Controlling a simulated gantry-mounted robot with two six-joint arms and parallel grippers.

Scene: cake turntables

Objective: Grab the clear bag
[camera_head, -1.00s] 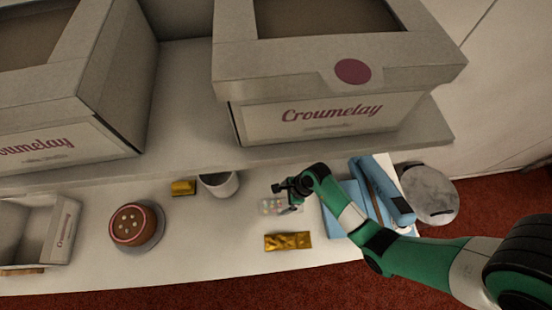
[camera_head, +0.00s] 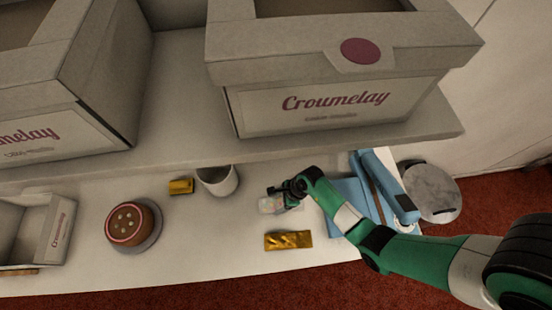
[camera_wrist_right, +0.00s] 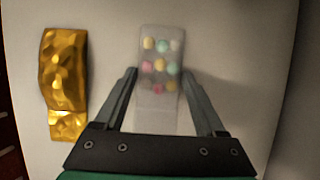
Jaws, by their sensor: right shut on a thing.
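The clear bag (camera_head: 270,205) holds several small pastel balls and is on the white table, right of the white cup. In the right wrist view the clear bag (camera_wrist_right: 160,58) shows between the two fingers, its ball-filled end pointing away. My right gripper (camera_head: 280,191) is at the bag. In the wrist view my right gripper (camera_wrist_right: 160,78) has a finger along each side of the bag and is shut on it. Whether the bag is off the table, I cannot tell. My left gripper is not in view.
A gold packet (camera_head: 288,240) lies close to the bag. A white cup (camera_head: 219,180), a small gold item (camera_head: 181,187) and a cake (camera_head: 130,222) stand further left. A blue item (camera_head: 378,185) lies right. A shelf with large boxes (camera_head: 340,100) overhangs the back.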

